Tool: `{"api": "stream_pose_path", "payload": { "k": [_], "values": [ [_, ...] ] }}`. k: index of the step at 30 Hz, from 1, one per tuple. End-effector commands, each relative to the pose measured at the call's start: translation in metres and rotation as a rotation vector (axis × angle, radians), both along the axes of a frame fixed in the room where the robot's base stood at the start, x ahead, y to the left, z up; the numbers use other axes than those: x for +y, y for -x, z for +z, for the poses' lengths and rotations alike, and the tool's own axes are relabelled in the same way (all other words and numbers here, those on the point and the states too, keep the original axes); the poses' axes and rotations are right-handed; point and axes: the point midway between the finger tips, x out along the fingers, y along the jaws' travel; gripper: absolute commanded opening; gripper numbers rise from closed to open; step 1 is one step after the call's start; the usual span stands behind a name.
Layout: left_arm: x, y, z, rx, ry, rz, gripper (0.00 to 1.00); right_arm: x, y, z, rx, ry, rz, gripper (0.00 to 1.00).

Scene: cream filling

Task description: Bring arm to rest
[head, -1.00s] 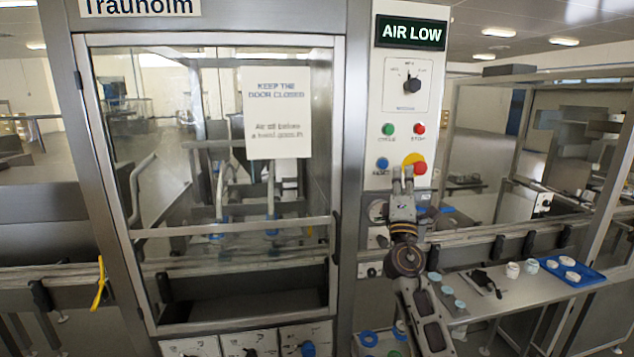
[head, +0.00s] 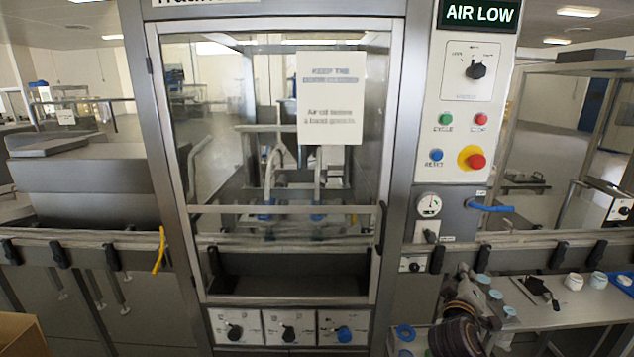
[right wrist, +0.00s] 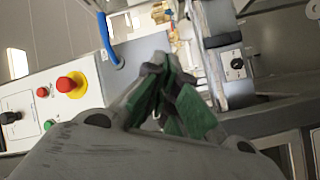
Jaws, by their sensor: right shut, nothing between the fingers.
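My right gripper (head: 463,270) is low at the right in the head view, below the control panel and beside the shelf with small cups. In the right wrist view its fingers (right wrist: 160,68) are together with nothing held between them. The control panel (head: 467,110) shows a lit AIR LOW sign (head: 481,13), a selector knob (head: 475,71), green, red and blue buttons, and a red emergency stop (head: 476,161) on yellow. The gripper is apart from all of these. My left gripper is not in view.
The machine's glass door (head: 235,130) is closed and carries a paper notice (head: 331,98). A blue handle (head: 490,207) sticks out below the panel. A rail with black clamps (head: 561,252) runs behind the shelf (head: 565,305). A cardboard box (head: 18,335) is at the lower left.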

Motion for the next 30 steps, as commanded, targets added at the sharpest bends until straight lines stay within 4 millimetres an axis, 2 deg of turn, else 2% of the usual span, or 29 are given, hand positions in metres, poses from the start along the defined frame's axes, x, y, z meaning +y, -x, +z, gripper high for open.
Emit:
{"api": "stream_pose_path", "payload": {
  "k": [1,9,14,18,24,30],
  "values": [
    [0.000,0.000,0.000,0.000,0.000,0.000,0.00,0.003,0.009,-0.018,0.033,-0.053,0.002,0.00],
    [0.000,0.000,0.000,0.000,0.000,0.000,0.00,0.028,0.062,-0.106,0.225,-0.358,0.002,0.00],
    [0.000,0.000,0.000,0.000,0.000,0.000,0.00,0.050,0.101,-0.152,0.356,-0.527,-0.004,0.00],
    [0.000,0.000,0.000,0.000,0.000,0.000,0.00,0.073,0.141,-0.187,0.480,-0.669,-0.013,0.00],
    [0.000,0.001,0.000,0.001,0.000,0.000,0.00,0.104,0.193,-0.218,0.637,-0.824,-0.024,0.00],
    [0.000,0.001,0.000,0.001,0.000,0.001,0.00,0.124,0.227,-0.232,0.736,-0.911,-0.032,0.00]
  ]
}}
